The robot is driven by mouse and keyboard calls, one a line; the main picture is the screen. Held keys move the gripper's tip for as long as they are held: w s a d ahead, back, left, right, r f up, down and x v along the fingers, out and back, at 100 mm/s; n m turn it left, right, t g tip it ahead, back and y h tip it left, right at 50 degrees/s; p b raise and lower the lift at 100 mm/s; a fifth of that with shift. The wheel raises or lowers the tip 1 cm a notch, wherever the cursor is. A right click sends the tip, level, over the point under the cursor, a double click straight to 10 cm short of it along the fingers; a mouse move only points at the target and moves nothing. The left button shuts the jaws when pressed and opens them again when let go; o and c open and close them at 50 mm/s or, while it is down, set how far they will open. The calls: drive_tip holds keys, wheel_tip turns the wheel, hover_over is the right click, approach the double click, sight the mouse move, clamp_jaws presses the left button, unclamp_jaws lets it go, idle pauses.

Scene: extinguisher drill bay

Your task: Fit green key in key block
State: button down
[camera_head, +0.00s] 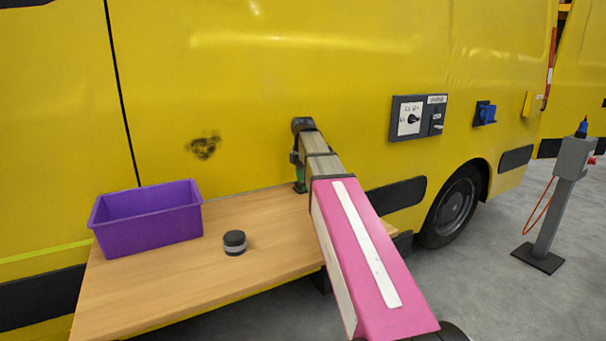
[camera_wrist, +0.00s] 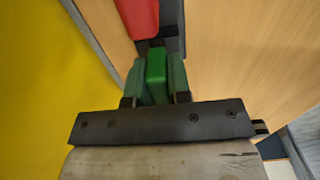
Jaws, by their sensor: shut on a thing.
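The green key (camera_wrist: 156,64) is between the two fingers of my gripper (camera_wrist: 157,80) in the wrist view, and the gripper is shut on it. In the head view my gripper (camera_head: 299,186) points down at the back of the table, close to the yellow van side, with a little green showing at its tip. Just past the key in the wrist view is a dark piece (camera_wrist: 174,22) with a red part (camera_wrist: 138,18) beside it. I cannot tell whether this dark piece is the key block, or whether the key touches it.
The wooden table (camera_head: 180,285) carries a purple bin (camera_head: 150,220) at left and a dark round puck (camera_head: 235,242) near its middle. The yellow van (camera_head: 250,80) stands right behind the table. A grey switch panel (camera_head: 418,118) is on the van. Table wood around the puck is clear.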

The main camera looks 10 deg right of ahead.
drive_tip(key=shift+f, duration=0.15)
drive_tip(key=c, duration=1)
unclamp_jaws()
